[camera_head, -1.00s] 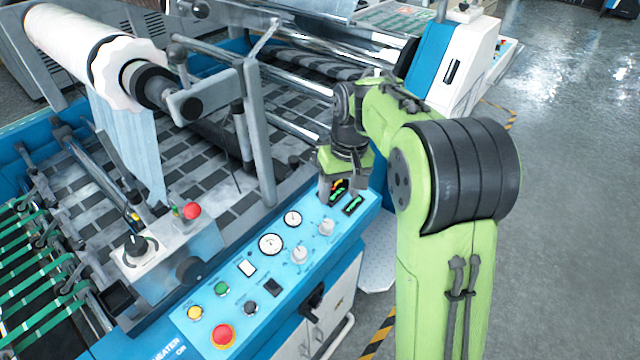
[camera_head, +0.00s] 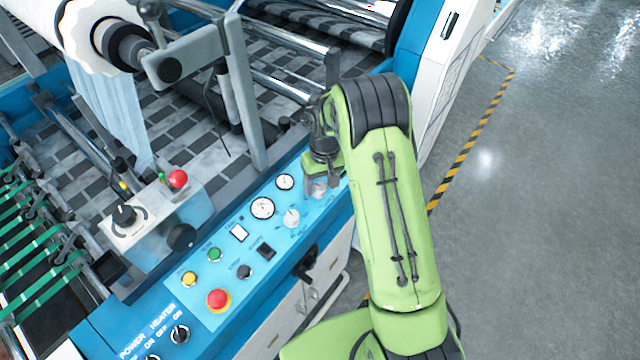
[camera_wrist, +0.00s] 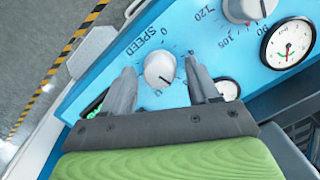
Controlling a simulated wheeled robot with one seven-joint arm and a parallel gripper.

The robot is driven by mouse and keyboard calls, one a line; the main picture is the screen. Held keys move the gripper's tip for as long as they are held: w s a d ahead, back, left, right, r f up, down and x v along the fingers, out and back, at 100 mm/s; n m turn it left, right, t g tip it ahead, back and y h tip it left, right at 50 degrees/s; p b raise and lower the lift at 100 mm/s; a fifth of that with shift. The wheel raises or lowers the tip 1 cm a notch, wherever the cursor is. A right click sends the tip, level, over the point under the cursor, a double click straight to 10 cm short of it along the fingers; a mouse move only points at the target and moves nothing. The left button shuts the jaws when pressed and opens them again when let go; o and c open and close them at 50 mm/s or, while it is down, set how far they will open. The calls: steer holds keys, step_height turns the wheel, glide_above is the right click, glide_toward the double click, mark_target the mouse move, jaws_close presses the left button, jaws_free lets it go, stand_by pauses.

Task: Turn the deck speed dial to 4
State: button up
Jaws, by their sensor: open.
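The speed dial (camera_wrist: 159,71) is a pale grey round knob on the blue control panel. In the wrist view it sits beside the printed word SPEED and a 0. I cannot read its setting for sure. My gripper (camera_wrist: 158,66) is open, with one finger on each side of the knob; I cannot tell whether either finger touches it. In the head view my gripper (camera_head: 320,178) is over the right end of the panel and partly hides the speed dial (camera_head: 319,191).
Another similar knob (camera_head: 291,218) stands to the left, with numbers such as 120 around it in the wrist view. Two round gauges (camera_head: 263,208) are close by. A red button (camera_head: 218,299) and other buttons sit farther left. Open floor (camera_head: 560,220) lies to the right.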

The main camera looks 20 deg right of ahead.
steer(key=shift+f, duration=0.35)
steer(key=shift+c, duration=0.4)
steer(key=c, duration=1)
steer(key=shift+o, duration=0.2)
steer(key=shift+n, duration=0.3)
steer(key=n+h+b, duration=0.1)
steer(key=n+b, duration=0.2)
steer(key=n, duration=0.2)
steer(key=shift+a+t+b, duration=0.1)
steer(key=shift+t+b, duration=0.2)
steer(key=shift+b, duration=0.05)
steer(key=n+b, duration=0.1)
steer(key=n, duration=0.2)
steer(key=n+b, duration=0.1)
steer(key=n, duration=0.2)
steer(key=shift+s+t+h, duration=0.1)
steer(key=shift+t+h, duration=0.2)
steer(key=shift+t, duration=0.1)
steer(key=shift+r+b, duration=0.1)
steer(key=shift+b, duration=0.2)
